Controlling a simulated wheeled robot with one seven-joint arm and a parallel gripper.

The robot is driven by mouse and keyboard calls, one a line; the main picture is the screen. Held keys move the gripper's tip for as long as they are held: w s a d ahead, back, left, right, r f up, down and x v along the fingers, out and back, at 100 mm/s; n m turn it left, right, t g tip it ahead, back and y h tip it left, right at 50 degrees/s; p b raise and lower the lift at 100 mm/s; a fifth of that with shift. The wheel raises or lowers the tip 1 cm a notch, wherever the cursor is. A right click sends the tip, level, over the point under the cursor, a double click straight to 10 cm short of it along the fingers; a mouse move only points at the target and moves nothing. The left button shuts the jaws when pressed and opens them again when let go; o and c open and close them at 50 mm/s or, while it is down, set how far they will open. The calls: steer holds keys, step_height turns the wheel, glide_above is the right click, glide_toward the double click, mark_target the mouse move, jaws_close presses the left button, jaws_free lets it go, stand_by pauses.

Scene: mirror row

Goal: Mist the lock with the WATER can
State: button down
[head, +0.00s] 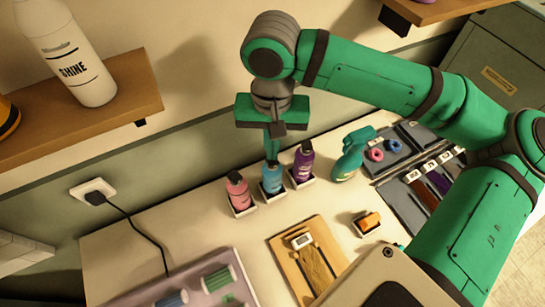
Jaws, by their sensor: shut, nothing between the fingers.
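My gripper (273,150) points down above the worktop, fingers together and empty, just over or behind the blue bottle (272,180). A pink bottle (238,190) stands left of it and a purple bottle (304,160) right, each upright in a small white holder. Their labels are too small to read, so I cannot tell which is the WATER can. A green spray bottle (348,162) stands further right. A tan strand, seemingly the lock (317,268), lies on a wooden board (283,247) with a white piece (301,241) at its upper end.
A tray of rollers (245,293) is at the front left. An orange item (370,221) sits in a small holder right of the board. Grey trays (405,200) lie at right. A shelf (125,95) holds a white SHINE bottle (75,65). A cord (150,240) crosses the worktop.

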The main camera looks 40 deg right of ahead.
steer(key=shift+f, duration=0.75)
stand_by(0.7)
steer(key=shift+r, duration=0.1)
step_height(320, 180, up, 7)
stand_by(0.8)
steer(key=shift+w, duration=0.1)
stand_by(0.3)
steer(key=shift+s, duration=0.2)
